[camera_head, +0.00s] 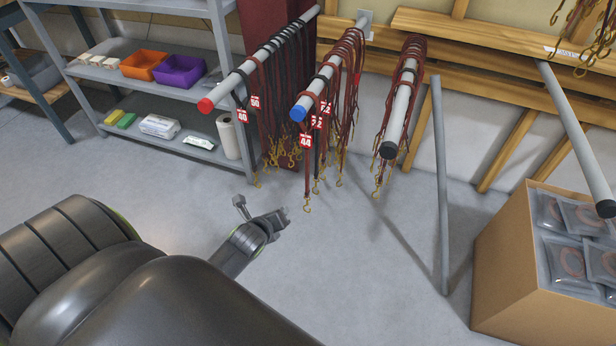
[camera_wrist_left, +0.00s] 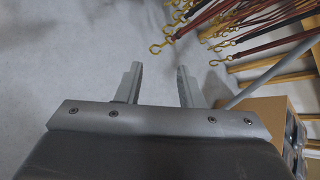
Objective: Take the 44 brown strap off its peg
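The brown strap tagged 44 (camera_head: 307,170) hangs from the blue-tipped peg (camera_head: 318,88), at its front end, with a red tag and a brass hook at the bottom. Other straps tagged 52 (camera_head: 325,107) hang close behind it. My left gripper (camera_head: 262,212) is open and empty, in front of, below and left of the strap, apart from it. In the left wrist view the gripper (camera_wrist_left: 158,82) has bare floor between its fingers. Straps and brass hooks (camera_wrist_left: 190,30) show there at upper right; I cannot tell which is 44. My right gripper is out of view.
A red-tipped peg (camera_head: 245,72) with straps tagged 50 and 40 is at left, a black-tipped peg (camera_head: 402,100) at right. A grey post (camera_head: 439,190) and a cardboard box (camera_head: 510,260) of packets stand right. A grey shelf (camera_head: 75,70) stands left. The floor between is clear.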

